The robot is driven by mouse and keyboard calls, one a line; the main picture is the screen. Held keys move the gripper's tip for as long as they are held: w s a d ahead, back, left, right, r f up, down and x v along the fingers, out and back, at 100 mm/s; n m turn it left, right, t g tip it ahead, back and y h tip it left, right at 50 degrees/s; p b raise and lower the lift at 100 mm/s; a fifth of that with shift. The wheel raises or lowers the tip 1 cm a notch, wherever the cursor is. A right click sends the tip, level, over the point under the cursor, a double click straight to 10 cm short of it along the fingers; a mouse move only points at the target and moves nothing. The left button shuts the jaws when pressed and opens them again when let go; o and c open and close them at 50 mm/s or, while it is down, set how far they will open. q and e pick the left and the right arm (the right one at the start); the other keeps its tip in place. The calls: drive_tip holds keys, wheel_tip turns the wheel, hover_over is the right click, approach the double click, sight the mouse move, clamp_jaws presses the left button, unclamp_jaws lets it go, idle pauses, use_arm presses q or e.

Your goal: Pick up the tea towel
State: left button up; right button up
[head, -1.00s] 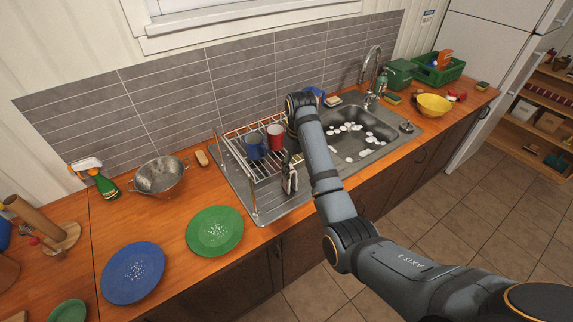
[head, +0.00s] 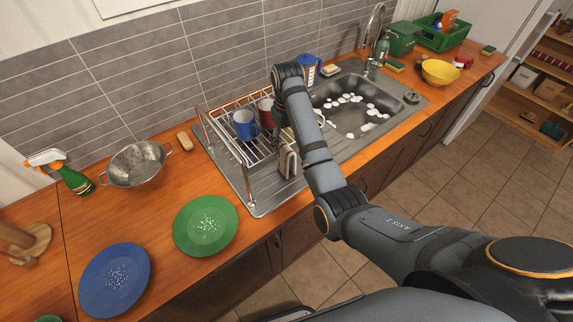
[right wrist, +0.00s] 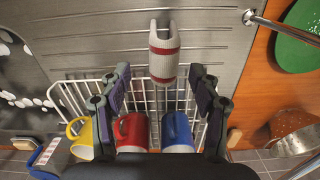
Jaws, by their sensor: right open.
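The tea towel (right wrist: 164,52) is a small pale grey cloth with a red stripe. It hangs folded at the front edge of the wire dish rack (right wrist: 75,92). In the head view the towel (head: 287,161) shows just left of my right arm. My right gripper (right wrist: 160,72) is open, its two fingers standing apart to the left and right of the towel's lower end. I see no contact, and nothing is held. My left gripper is not in view.
A blue mug (right wrist: 177,130), a red mug (right wrist: 131,130) and a yellow mug (right wrist: 82,138) stand in the rack. The sink (head: 350,105) with white suds is to the right. A green plate (head: 206,225) and a blue plate (head: 115,280) lie on the counter at left.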

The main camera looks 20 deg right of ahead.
sight(287, 148)
drive_tip(key=shift+s+a+f+b, duration=0.1)
drive_tip(key=shift+s+f+b, duration=0.05)
drive_tip(key=shift+f+b, duration=0.35)
drive_tip(key=shift+s+f+b, duration=0.15)
drive_tip(key=shift+f+b, duration=0.25)
drive_tip(key=shift+f, duration=0.05)
wheel_tip(287, 148, down, 3)
drive_tip(key=shift+a+r+p, duration=0.1)
drive_tip(key=shift+r+p, duration=0.1)
drive_tip(key=shift+p, duration=0.65)
drive_tip(key=shift+f, duration=0.1)
drive_tip(key=c, duration=1.3)
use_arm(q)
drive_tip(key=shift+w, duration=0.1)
use_arm(e)
drive_tip(key=shift+o, duration=0.2)
